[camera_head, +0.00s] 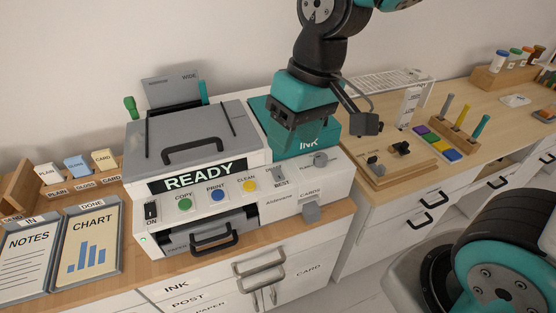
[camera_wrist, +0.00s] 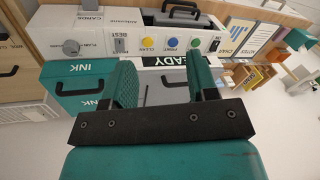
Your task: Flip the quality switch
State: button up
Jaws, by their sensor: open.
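The quality switch (camera_head: 279,175) is a small grey slider on the white printer's front panel, by the BEST label and right of the yellow CLEAN button. It also shows in the wrist view (camera_wrist: 120,45), upside down, beyond my left finger. My gripper (camera_wrist: 162,72) is open and empty, with two teal fingers apart. In the head view, my gripper (camera_head: 297,122) hangs above the printer's teal INK cover (camera_head: 263,115), behind and above the switch. Its fingertips are hard to tell from the cover there. The switch's exact setting is too small to read.
Blue PRINT (camera_head: 216,194) and green COPY (camera_head: 184,204) buttons and a black ON switch (camera_head: 151,212) lie left on the panel. A grey knob (camera_head: 320,159) is right of the switch.

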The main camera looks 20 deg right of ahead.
aim_at(280, 178)
jog(key=w+d+f+m+h+p, duration=0.1)
jog(key=w+f+m+p, duration=0.15)
jog(key=w, duration=0.45)
jog(key=w+d+f+m+h+p, duration=0.1)
jog(key=w+d+f+m+h, duration=0.15)
jog(key=w, duration=0.35)
jog(key=shift+n+y, duration=0.35)
jog(key=shift+n, duration=0.05)
notch_tip(280, 178, down, 18)
jog(key=p, duration=0.3)
jog(key=shift+w+a, duration=0.15)
